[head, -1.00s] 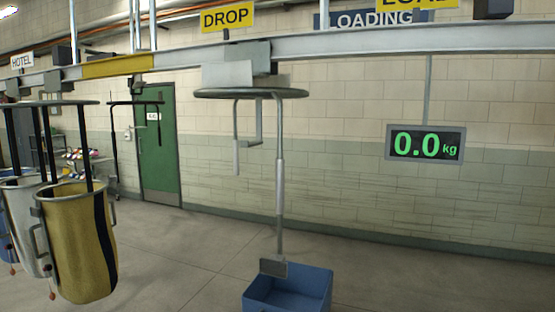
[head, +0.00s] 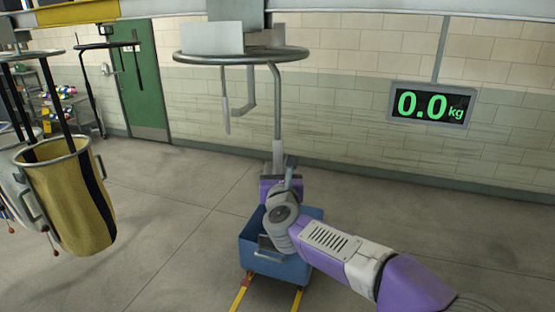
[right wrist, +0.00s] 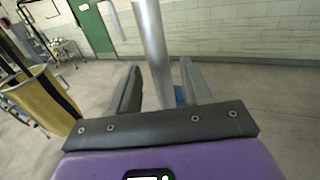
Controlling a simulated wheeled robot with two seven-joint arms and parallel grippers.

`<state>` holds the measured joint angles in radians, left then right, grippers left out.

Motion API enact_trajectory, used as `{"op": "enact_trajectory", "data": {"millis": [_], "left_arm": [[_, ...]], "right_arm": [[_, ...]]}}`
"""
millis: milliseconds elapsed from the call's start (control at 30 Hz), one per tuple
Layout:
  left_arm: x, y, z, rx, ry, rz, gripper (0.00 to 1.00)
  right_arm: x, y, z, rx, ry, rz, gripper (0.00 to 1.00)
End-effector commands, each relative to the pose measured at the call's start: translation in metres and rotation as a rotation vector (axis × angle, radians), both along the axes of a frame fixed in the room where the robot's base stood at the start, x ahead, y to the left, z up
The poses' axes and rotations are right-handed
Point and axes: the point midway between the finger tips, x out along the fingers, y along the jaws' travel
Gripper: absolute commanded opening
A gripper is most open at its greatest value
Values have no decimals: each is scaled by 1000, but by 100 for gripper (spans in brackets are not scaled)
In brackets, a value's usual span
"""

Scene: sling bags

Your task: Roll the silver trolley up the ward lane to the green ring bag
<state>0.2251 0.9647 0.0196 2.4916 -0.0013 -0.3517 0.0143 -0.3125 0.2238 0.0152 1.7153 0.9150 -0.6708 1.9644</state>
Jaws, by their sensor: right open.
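A silver trolley (head: 212,38) with pale plates hangs from the overhead rail (head: 350,10). Below it are a dark ring (head: 240,58) and a silver pole (head: 277,110) reaching down towards a blue bin (head: 285,272). My right gripper (right wrist: 160,75) is open, with the pole (right wrist: 152,40) between its fingers in the right wrist view; I cannot tell whether they touch it. In the head view my right arm hides the pole's lower end and part of the bin. A yellow bag (head: 65,205) with a black stripe hangs at left. I cannot make out a green ring bag. My left gripper is not in view.
A pale bag (head: 18,195) hangs behind the yellow one. A green door (head: 145,85), a shelf with small items (head: 60,105) and a dark hanging frame (head: 95,85) stand behind. A 0.0 kg display (head: 430,105) hangs at right. Yellow floor strips (head: 240,296) run below the bin.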

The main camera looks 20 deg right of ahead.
Motion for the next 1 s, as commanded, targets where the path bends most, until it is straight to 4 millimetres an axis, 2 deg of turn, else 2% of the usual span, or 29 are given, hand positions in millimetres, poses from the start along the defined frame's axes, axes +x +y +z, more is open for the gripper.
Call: {"op": "enact_trajectory", "data": {"millis": [33,200,533,867,1000], "left_arm": [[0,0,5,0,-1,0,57],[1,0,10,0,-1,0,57],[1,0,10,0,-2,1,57],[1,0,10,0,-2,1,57],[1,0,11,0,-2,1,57]], "right_arm": [[9,-3,1,-3,3,-3,48],[25,-5,0,-3,2,0,48],[30,-6,-1,-4,2,0,48],[29,-6,-1,-4,2,0,0],[29,-6,-1,-4,2,0,0]]}}
